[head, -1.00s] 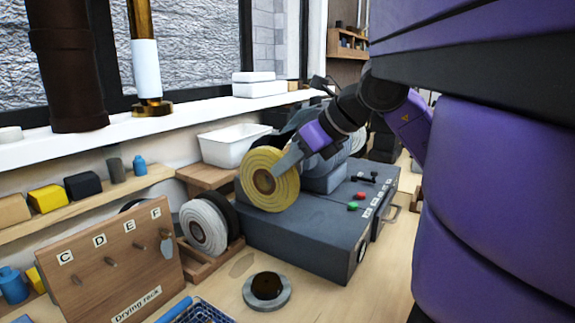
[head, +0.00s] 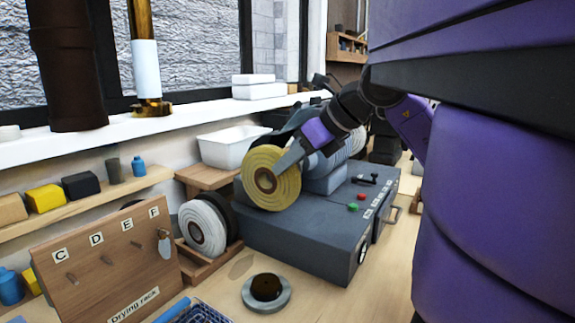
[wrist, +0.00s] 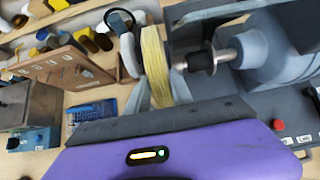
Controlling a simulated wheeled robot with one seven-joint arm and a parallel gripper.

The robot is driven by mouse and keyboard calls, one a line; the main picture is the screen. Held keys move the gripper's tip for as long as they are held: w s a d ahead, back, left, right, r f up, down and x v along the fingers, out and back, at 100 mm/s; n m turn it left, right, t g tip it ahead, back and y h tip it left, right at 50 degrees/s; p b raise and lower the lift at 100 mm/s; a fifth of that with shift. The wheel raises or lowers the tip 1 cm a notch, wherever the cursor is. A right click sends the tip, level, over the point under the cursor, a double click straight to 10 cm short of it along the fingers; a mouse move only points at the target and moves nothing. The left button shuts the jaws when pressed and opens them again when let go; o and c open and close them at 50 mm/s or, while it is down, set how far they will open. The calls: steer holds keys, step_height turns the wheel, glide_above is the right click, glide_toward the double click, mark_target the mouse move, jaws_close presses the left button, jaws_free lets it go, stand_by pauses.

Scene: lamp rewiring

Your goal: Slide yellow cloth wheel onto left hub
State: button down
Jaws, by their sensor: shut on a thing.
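The yellow cloth wheel (head: 256,195) stands upright at the left end of the grey polishing machine (head: 300,225). My gripper (head: 285,165) is shut on it, with a finger across its outer face. In the wrist view the yellow wheel (wrist: 156,55) is seen edge-on between the fingers. The left hub (wrist: 203,60), a dark collar on a metal shaft from the motor, is just right of the wheel and roughly in line with it. The shaft's tip is close to the wheel's near face; I cannot tell whether it is inside the bore.
A white wheel (head: 201,228) stands in a wooden rack below and left. The drying rack (head: 105,265) with lettered pegs is at front left. A round grey ring (head: 283,299) lies on the bench. A white bin (head: 228,148) stands behind the machine.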

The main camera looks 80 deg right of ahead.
steer(key=shift+s+d, duration=0.15)
steer(key=shift+d, duration=0.1)
steer(key=shift+d+b, duration=0.15)
steer(key=shift+b, duration=0.2)
steer(key=shift+s+d, duration=0.25)
steer(key=shift+d, duration=0.15)
steer(key=shift+s+d+b, duration=0.1)
steer(key=shift+d+b, duration=0.05)
steer(key=shift+b, duration=0.25)
steer(key=shift+s+d, duration=0.15)
steer(key=shift+d, duration=0.25)
steer(key=shift+s+d+b, duration=0.1)
steer(key=shift+d+b, duration=0.05)
steer(key=shift+b, duration=0.25)
steer(key=shift+s+d, duration=0.15)
steer(key=shift+d, duration=0.2)
steer(key=shift+s+d+b, duration=0.1)
steer(key=shift+d+b, duration=0.05)
steer(key=shift+b, duration=0.2)
steer(key=shift+s+d, duration=0.2)
steer(key=shift+d, duration=0.2)
